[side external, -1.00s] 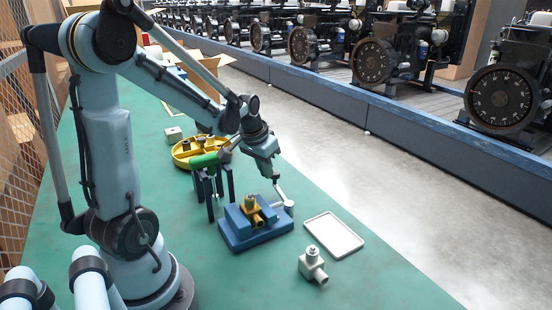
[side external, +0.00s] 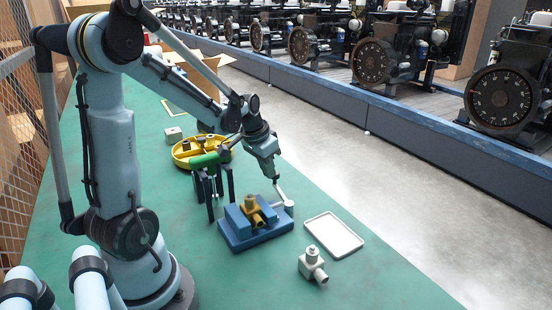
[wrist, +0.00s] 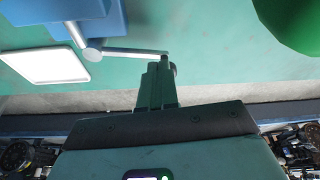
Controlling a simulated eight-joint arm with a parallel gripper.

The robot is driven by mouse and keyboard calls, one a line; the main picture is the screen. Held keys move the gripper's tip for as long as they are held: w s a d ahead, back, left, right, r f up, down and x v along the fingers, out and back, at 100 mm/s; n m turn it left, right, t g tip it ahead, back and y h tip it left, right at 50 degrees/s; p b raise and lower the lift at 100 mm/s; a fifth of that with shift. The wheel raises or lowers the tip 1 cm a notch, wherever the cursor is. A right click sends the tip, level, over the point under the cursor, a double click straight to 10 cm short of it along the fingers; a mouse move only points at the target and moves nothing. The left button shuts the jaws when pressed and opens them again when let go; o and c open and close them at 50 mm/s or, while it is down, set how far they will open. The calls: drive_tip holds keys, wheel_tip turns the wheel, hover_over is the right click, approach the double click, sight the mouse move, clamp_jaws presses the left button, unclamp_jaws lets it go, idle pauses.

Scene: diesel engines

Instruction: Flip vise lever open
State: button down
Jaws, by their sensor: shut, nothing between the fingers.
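The blue vise (side external: 252,228) stands on the green bench with a brass-coloured part (side external: 254,208) between its jaws. Its grey lever (side external: 283,194) rises from a round pivot at the vise's right side and leans up and left toward my gripper. My gripper (side external: 275,178) is shut and empty, its fingertips at the lever's upper end. In the wrist view the lever (wrist: 130,53) runs sideways from the blue vise (wrist: 100,18), and its free end is at the tips of my gripper (wrist: 157,66). Whether they touch I cannot tell.
A white tray (side external: 333,236) and a grey pipe fitting (side external: 313,264) lie right of the vise. A black stand with a green cylinder (side external: 205,160) and a yellow round tray (side external: 182,150) stand behind it. The bench's right edge is close to the lever.

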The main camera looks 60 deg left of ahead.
drive_tip(key=shift+w+m, duration=0.35)
drive_tip(key=shift+m, duration=0.45)
drive_tip(key=shift+w, duration=0.65)
drive_tip(key=shift+w+d+m+h, duration=0.15)
drive_tip(key=shift+w+m+h, duration=0.45)
drive_tip(key=shift+w+m, duration=0.5)
drive_tip(key=shift+w+d+m+h, duration=0.35)
drive_tip(key=shift+w+m, duration=0.25)
drive_tip(key=shift+m, duration=0.6)
drive_tip(key=shift+w+d, duration=0.2)
drive_tip(key=shift+w, duration=0.05)
drive_tip(key=shift+w+d, duration=0.15)
drive_tip(key=shift+w, duration=0.1)
